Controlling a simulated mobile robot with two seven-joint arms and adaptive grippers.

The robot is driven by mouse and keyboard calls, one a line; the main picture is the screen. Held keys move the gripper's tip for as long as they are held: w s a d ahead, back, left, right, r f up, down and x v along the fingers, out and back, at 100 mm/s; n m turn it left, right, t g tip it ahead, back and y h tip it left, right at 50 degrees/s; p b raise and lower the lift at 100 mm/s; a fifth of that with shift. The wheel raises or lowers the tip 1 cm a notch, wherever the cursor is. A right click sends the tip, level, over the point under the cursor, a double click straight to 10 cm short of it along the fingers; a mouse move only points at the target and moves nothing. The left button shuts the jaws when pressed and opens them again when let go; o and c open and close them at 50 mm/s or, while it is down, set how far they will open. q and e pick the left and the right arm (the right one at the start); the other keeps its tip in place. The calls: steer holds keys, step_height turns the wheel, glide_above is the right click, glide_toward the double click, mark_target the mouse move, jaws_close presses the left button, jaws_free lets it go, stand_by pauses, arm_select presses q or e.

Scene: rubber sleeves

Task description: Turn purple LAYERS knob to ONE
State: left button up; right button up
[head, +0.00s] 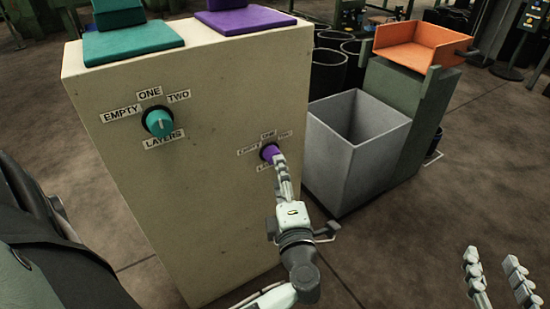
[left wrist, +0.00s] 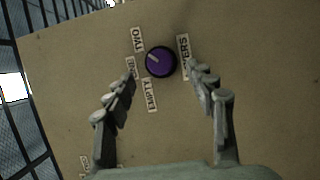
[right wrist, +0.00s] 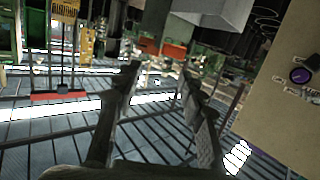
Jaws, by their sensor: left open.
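The purple LAYERS knob (head: 269,152) is on the beige cabinet's front, right of the teal one, partly hidden by my left gripper (head: 279,164). In the left wrist view the knob (left wrist: 160,62) lies ahead between the open fingers of my left gripper (left wrist: 162,68), with gaps both sides. Its pale pointer mark points between the TWO label (left wrist: 138,40) and the ONE label (left wrist: 131,66), which a fingertip partly covers. I cannot tell whether the fingers touch it. My right gripper (head: 494,266) is open and empty at the lower right, away from the cabinet.
A teal LAYERS knob (head: 158,122) is on the left of the same cabinet (head: 200,195). Teal and purple pads (head: 243,21) are on top. A grey bin (head: 345,150) and an orange tray (head: 415,45) stand to the right. The floor before my right gripper is clear.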

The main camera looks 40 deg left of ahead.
arm_select(q)
steer(key=shift+x, duration=2.6)
steer(key=c, duration=1.2)
